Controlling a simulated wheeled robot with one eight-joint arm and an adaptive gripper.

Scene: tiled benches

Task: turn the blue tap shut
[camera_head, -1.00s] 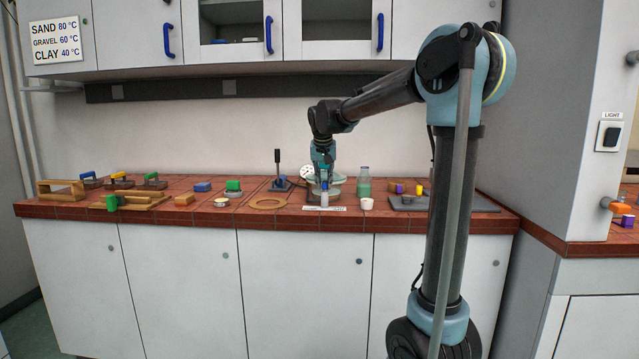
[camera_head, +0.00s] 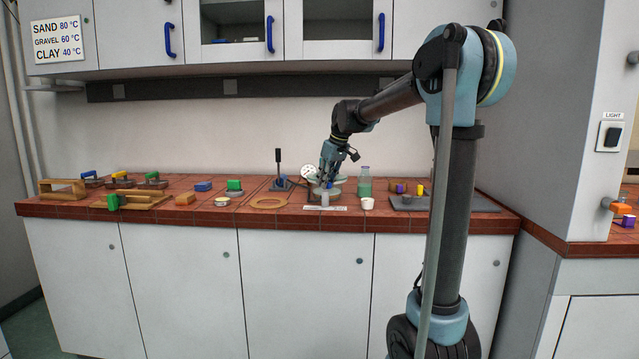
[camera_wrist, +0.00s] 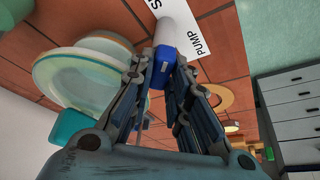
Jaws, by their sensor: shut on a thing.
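The blue tap (camera_wrist: 163,66) has a small blue handle on a pale round post, close to a label that reads PUMP in the wrist view. In the head view its pale post (camera_head: 325,199) stands near the bench's front edge, behind a white label strip. My gripper (camera_wrist: 165,72) is shut on the blue handle, with one finger on each side. In the head view my gripper (camera_head: 328,181) comes down tilted onto the tap and hides part of it.
A bottle of green liquid (camera_head: 364,184) and a white cup (camera_head: 368,203) stand right of the tap. A wooden ring (camera_head: 268,203) lies to the left, with a black-levered device (camera_head: 279,180) behind it. Several blocks and stands fill the bench's left.

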